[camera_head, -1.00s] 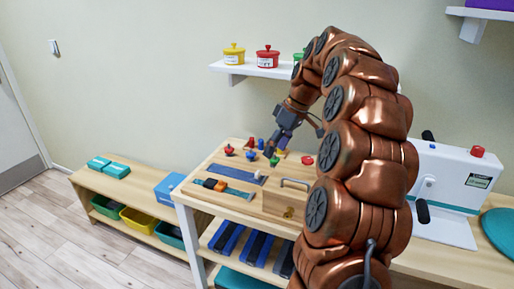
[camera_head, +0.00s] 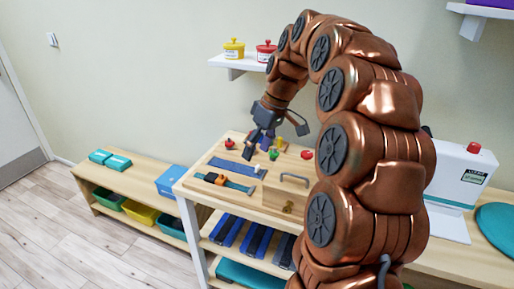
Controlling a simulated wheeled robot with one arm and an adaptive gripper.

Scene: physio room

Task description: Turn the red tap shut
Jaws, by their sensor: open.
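A small red piece (camera_head: 229,143), possibly the red tap, stands at the left back of the wooden activity board (camera_head: 215,197). A second red piece (camera_head: 307,154), round and knob-like, sits further right on the board; I cannot tell for certain which is the tap. My gripper (camera_head: 254,150) is open and points down over the back of the board, between the two red pieces and closer to the left one. It appears empty. It hides part of the small fittings behind it, and any contact is too small to tell.
A green fitting (camera_head: 273,154) is just right of my gripper. A metal handle (camera_head: 294,178) and an orange-and-black piece on a strap (camera_head: 215,179) are nearer the front. A wall shelf with a yellow pot (camera_head: 234,49) and a red pot (camera_head: 266,51) is above.

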